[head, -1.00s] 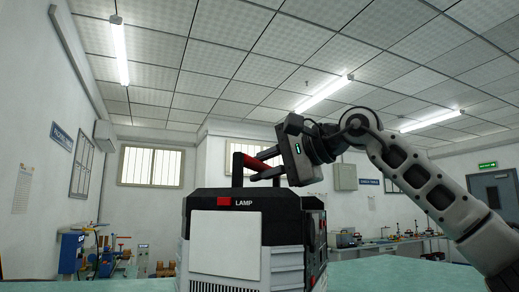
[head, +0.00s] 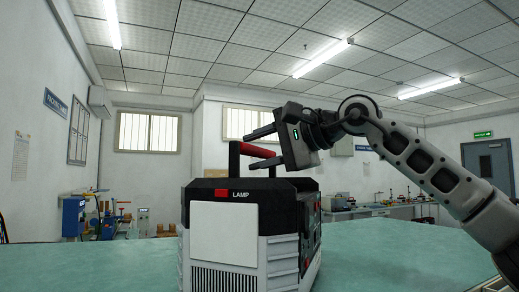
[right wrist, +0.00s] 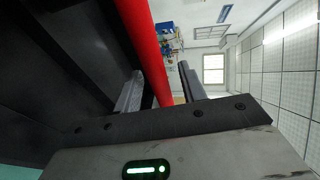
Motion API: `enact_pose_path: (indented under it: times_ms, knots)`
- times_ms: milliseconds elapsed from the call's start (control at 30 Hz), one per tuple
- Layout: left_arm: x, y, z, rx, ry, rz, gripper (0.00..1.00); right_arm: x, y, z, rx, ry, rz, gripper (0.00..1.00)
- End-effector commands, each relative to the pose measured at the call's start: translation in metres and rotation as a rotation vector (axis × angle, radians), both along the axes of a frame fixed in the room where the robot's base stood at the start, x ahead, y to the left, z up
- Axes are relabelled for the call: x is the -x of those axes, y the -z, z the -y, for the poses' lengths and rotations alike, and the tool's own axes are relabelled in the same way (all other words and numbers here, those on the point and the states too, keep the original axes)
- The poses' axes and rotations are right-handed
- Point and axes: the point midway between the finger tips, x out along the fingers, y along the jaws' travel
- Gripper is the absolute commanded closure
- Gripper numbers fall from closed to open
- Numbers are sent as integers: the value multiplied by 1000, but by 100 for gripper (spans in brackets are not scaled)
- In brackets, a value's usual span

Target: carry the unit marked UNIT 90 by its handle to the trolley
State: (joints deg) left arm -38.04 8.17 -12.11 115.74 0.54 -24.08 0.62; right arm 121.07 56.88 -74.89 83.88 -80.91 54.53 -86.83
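A black and white unit (head: 222,235) marked LAMP on its front stands near on the green surface. No UNIT 90 marking is legible on the faces I see. Its red handle (head: 257,149) stands on black posts on top and also shows as a red bar in the right wrist view (right wrist: 145,42). My right gripper (head: 261,147) is at the handle, with its fingers spread. My left gripper is out of view. No trolley is recognisable.
The green surface (head: 400,258) is clear to the right of the unit and to its left. A bench with small equipment (head: 375,211) stands along the far right wall. Blue equipment (head: 73,215) stands at the back left.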

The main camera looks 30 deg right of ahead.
Motion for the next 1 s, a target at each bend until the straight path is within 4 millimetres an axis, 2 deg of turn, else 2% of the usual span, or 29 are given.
enact_pose_path:
  times_ms: [200,333,500,800,1000]
  knots:
    - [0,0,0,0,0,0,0,1,0,0,0,0,1,59]
    - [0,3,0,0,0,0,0,9,-2,6,-2,1,4,59]
    - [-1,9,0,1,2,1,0,36,-8,21,-2,1,4,59]
    - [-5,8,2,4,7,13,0,86,-22,49,0,0,4,59]
    - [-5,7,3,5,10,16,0,101,-26,57,1,0,3,59]
